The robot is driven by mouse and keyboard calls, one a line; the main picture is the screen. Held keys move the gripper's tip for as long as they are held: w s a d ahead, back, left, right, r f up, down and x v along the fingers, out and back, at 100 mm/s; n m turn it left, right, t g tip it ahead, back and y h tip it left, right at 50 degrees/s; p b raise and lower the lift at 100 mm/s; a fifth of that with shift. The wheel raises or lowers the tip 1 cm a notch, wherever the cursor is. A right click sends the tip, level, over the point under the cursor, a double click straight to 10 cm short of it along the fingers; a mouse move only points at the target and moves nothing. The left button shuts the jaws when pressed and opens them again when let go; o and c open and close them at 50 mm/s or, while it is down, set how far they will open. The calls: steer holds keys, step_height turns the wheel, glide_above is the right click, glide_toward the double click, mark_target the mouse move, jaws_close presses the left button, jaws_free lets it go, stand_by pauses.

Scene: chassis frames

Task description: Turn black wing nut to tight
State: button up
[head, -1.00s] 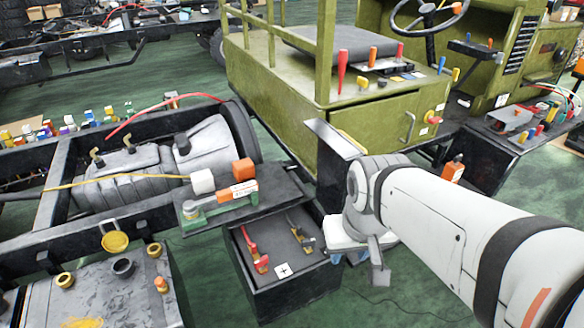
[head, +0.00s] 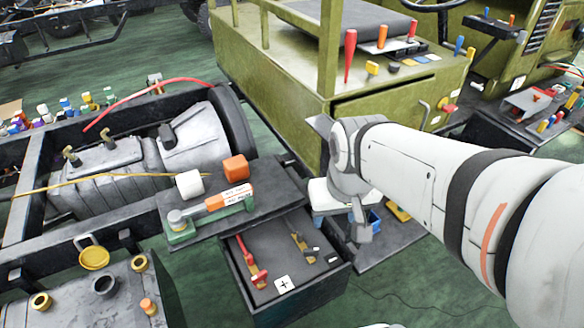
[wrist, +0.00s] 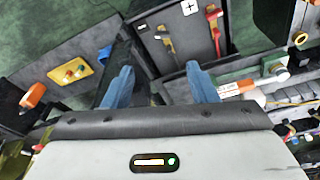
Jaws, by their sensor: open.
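I cannot pick out the black wing nut for certain. An open dark box (head: 292,304) holds a red cable clamp (head: 256,272) at left and a brass clamp with a dark cable (head: 303,245) at right. In the wrist view the brass clamp (wrist: 166,40) and red clamp (wrist: 214,30) lie ahead of the fingers, near the top. My gripper (head: 346,222) is at the box's back right in the head view. Its blue fingers (wrist: 160,84) are wide apart with nothing between them. A white plus label (head: 284,283) sits by the red clamp.
A black shelf (head: 265,205) with a green-and-orange device (head: 210,207) overhangs the box's back left. A grey engine block (head: 120,175) is at left. The olive vehicle body (head: 285,85) stands behind. Green floor (head: 400,290) is open at front right.

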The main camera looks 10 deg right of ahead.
steer(key=o, duration=0.3)
steer(key=w+f+g+b, duration=0.1)
steer(key=w+f+b, duration=0.4)
steer(key=f, duration=0.7)
steer(key=shift+w+a+f+b, duration=0.15)
steer(key=shift+w+b, duration=0.15)
steer(key=shift+w, duration=0.95)
steer(key=g+b, duration=0.1)
steer(key=b, duration=0.4)
glide_above(311, 250)
step_height(311, 250, down, 13)
steer(key=shift+r, duration=0.1)
step_height(311, 250, down, 8)
steer(key=shift+b, duration=0.5)
steer(key=c, duration=1)
